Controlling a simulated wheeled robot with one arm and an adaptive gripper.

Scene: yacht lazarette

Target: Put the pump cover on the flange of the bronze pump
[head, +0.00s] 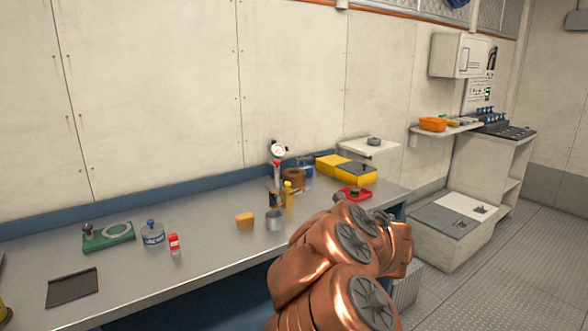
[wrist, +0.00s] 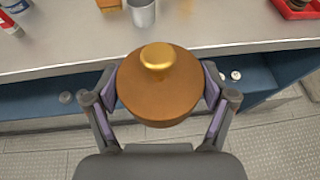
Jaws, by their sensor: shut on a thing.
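My gripper (wrist: 160,95) is shut on the pump cover (wrist: 155,102), a round brown disc with a shiny gold knob on top, one finger on each side. In the wrist view it is held in front of the bench edge, above the floor. In the head view my copper-coloured arm hides the cover and most of the gripper. A brown-bronze round body (head: 294,176), which looks like the bronze pump, stands at the back of the bench. Things in front partly cover it, and its flange cannot be made out clearly. The cover is well apart from it.
On the bench (head: 205,223) stand a metal cup (head: 274,220), an orange block (head: 244,221), a red-and-white bottle (head: 174,245), a gauge (head: 278,150), a red tray (head: 354,194) and a yellow case (head: 355,173). Bare bench lies left of the orange block.

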